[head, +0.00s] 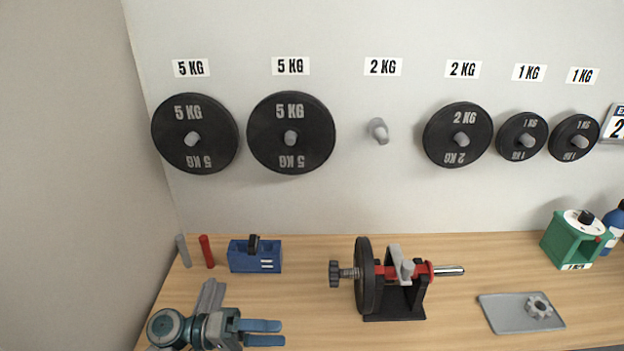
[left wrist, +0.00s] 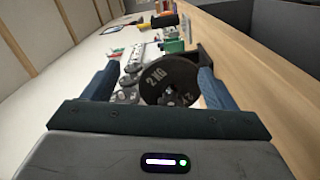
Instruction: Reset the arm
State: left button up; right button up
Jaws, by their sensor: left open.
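My left gripper (head: 264,333) is at the lower left of the head view, over the front left of the wooden desk. Its two blue fingers are apart with nothing between them, and they point right. In the left wrist view the open fingers (left wrist: 152,88) frame a black 2 KG plate (left wrist: 168,76) in the distance, not touched. In the head view this plate (head: 365,278) stands on edge on the red and silver bar of a black stand (head: 396,304), with a black star knob (head: 335,273) on its left. My right gripper is not in view.
The wooden desk (head: 230,300) holds a blue box (head: 255,258), a red cylinder (head: 206,251), a grey cylinder (head: 184,251), a grey tray (head: 500,316) with a star knob (head: 539,306), and a green holder (head: 570,244). Weight plates hang on the wall; one 2 KG peg (head: 378,131) is bare.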

pick_arm(q)
jog(key=s+a+f+n+t+y, duration=0.15)
jog(key=s+a+f+y, duration=0.35)
jog(key=s+f+y, duration=0.55)
jog(key=s+a+f+t+y, duration=0.1)
jog(key=s+a+y, duration=0.3)
jog(key=a, duration=0.3)
jog(key=s+a+t+y, duration=0.1)
jog(key=s+a+y, duration=0.35)
jog(key=a, duration=0.25)
notch_tip(320, 180, down, 24)
jog(key=w+a+g+p, duration=0.1)
jog(key=w+a+p, duration=0.1)
jog(key=s+f, duration=0.6)
jog(key=f, duration=0.3)
jog(key=s+a+f+n+g, duration=0.1)
jog(key=s+f, duration=0.6)
jog(key=f, duration=0.3)
jog(key=shift+a+p, duration=0.2)
jog(key=shift+p, duration=0.15)
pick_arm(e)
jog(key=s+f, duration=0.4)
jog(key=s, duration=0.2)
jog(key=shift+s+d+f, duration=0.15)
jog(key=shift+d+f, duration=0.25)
